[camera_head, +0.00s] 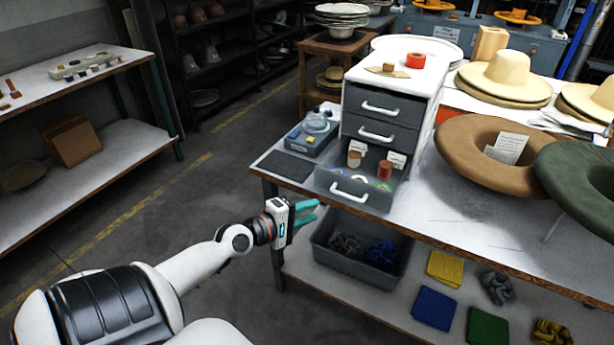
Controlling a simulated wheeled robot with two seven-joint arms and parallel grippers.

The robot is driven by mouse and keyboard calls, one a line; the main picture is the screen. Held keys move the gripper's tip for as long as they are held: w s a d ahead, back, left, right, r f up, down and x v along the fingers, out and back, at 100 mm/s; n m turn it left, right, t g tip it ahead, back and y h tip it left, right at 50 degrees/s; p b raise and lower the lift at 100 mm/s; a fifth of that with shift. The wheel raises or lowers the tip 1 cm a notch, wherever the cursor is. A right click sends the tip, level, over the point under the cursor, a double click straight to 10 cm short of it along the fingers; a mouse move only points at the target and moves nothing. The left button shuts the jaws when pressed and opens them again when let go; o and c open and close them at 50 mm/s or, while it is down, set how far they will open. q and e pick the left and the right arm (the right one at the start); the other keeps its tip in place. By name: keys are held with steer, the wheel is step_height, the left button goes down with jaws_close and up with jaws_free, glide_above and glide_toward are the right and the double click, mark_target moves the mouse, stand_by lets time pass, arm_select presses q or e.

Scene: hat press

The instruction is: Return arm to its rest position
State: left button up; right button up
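My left arm comes in from the lower left. Its white wrist ends in my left gripper (308,212), which has teal fingers. The fingers are a little apart with nothing between them. The gripper is in front of the workbench's left front corner, left of and below the pulled-out bottom drawer (350,190) of the grey drawer unit (382,102). It looks apart from the drawer handle. My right gripper is not in view.
Below, a grey bin (345,265) and folded cloths stand on the lower shelf. A side shelf (75,75) stands left. The floor between is clear.

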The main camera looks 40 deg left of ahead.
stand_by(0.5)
arm_select(q)
steer(key=s+f+m+g+y, duration=0.15)
steer(key=s+f, duration=0.25)
steer(key=f, duration=0.7)
steer(key=s+f+m+g+y, duration=0.1)
steer(key=s+f+m+g, duration=0.3)
steer(key=f, duration=0.7)
steer(key=s+f+m+g+y, duration=0.15)
steer(key=s+f, duration=0.35)
steer(key=f, duration=0.6)
steer(key=s+d+f+m+g, duration=0.2)
steer(key=s+d+f+m, duration=0.2)
steer(key=s, duration=0.4)
steer(key=s+d+f+m+g+h, duration=0.1)
steer(key=s+d+f+m+g, duration=0.2)
steer(key=s+d+f, duration=0.3)
steer(key=s+d+f+m+g, duration=0.2)
steer(key=s+d+f+m, duration=0.3)
steer(key=s, duration=0.7)
step_height(320, 180, down, 3)
steer(key=shift+d+r+m+g+h, duration=0.1)
steer(key=shift+d+m+g+h, duration=0.2)
steer(key=shift+d, duration=0.25)
